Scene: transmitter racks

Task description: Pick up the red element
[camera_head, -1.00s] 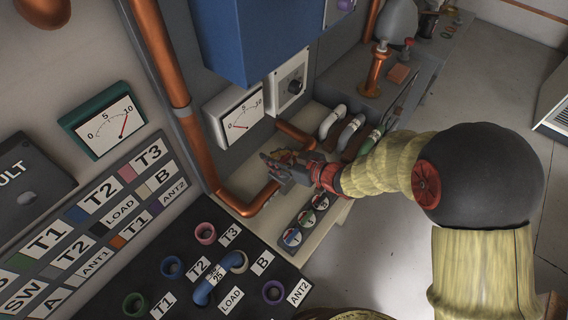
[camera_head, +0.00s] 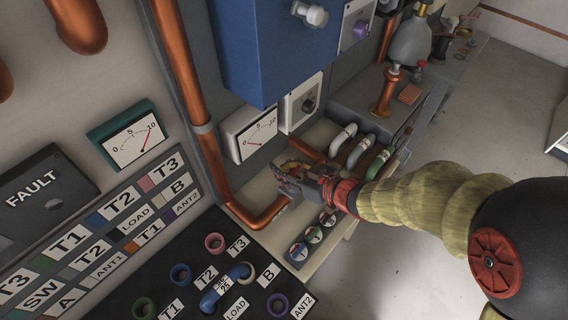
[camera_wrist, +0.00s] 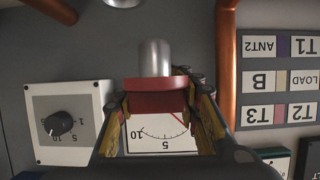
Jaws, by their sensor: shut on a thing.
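The red element shows in the wrist view as a wide red band (camera_wrist: 155,92) with a grey metal cylinder (camera_wrist: 154,58) beyond it. My gripper (camera_wrist: 158,108) is shut on the red band, with yellow-sided fingers to its left and right. In the head view my gripper (camera_head: 287,178) is above the pale shelf (camera_head: 338,236), by the copper pipe elbow and below the white meter. The red element cannot be told apart from my gripper there.
The shelf bears several curved pipes, including a white one (camera_head: 343,139) and a green one (camera_head: 378,165). A copper pipe (camera_head: 213,165), white meter (camera_head: 249,132) and blue cabinet (camera_head: 262,50) are close to my gripper.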

